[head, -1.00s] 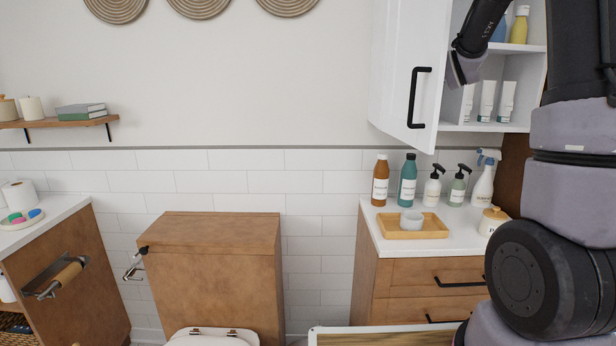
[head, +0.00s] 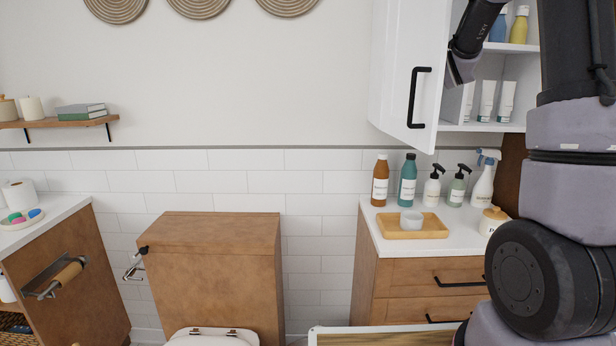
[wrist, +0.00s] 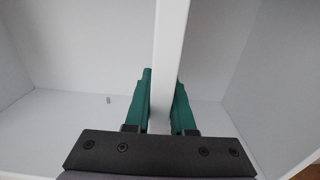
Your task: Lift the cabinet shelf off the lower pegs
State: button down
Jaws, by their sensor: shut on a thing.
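The white cabinet shelf (head: 512,48) shows in the head view inside the open wall cabinet, with bottles standing on it. In the wrist view my gripper (wrist: 163,78) has its green fingers closed on both faces of a white board (wrist: 170,45), which looks like this shelf seen edge-on. A small grey peg (wrist: 108,99) sticks out of the white cabinet wall, left of the board and apart from it. The rest of the pegs are hidden. In the head view the fingertips are hidden behind the cabinet door and my wrist.
The white cabinet door (head: 405,75) stands open to the left, close beside my wrist. White tubes (head: 495,100) stand on the cabinet floor. Bottles (head: 407,180) and a wooden tray (head: 412,226) stand on the counter below.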

jog(key=shift+r, duration=0.55)
jog(key=shift+r, duration=0.2)
jog(key=shift+s, duration=1.75)
jog(key=s, duration=2)
dwell(0.8)
